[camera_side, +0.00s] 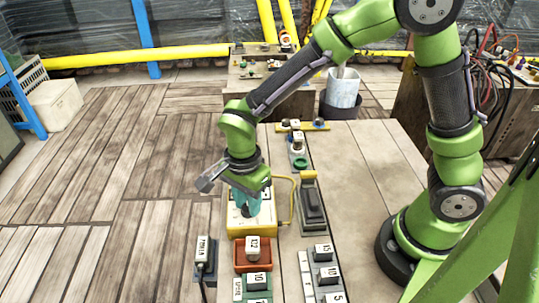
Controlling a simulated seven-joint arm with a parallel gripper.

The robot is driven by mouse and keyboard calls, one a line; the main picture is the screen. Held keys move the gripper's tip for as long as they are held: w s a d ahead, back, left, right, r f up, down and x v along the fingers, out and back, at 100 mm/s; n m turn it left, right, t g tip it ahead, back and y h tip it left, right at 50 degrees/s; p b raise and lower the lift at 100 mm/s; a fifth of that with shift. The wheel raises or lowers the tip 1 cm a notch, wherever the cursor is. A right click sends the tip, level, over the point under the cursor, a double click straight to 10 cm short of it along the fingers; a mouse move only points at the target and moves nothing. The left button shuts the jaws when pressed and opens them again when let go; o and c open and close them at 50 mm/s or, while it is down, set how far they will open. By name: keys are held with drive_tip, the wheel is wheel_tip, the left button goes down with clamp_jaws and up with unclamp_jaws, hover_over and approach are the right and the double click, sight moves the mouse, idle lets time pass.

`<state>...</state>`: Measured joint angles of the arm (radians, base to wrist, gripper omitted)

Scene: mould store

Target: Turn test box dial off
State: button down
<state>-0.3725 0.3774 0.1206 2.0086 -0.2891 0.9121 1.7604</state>
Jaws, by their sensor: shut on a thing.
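The test box appears to be the yellow-edged box with a cream top (240,229) on the near left part of the table, with a thin yellow handle (291,200) at its right. My gripper (246,213) points down over the top of this box, its teal fingers shut on the dial. The fingers hide the dial, so its pointer and markings cannot be read.
A dark block in a grey holder (313,205) stands close right of the box. A red tray with a numbered weight (253,250) is just in front, with more numbered blocks nearer (327,274). The table's right half (365,170) is bare.

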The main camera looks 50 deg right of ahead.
drive_tip(key=n, duration=0.5)
drive_tip(key=shift+n, duration=0.3)
drive_tip(key=n, duration=1.3)
drive_tip(key=shift+r+n, duration=0.1)
drive_tip(key=shift+n, duration=0.2)
drive_tip(key=n, duration=0.9)
drive_tip(key=shift+a+t, duration=0.1)
drive_tip(key=shift+t, duration=0.2)
drive_tip(key=n, duration=0.4)
drive_tip(key=shift+n, duration=2.4)
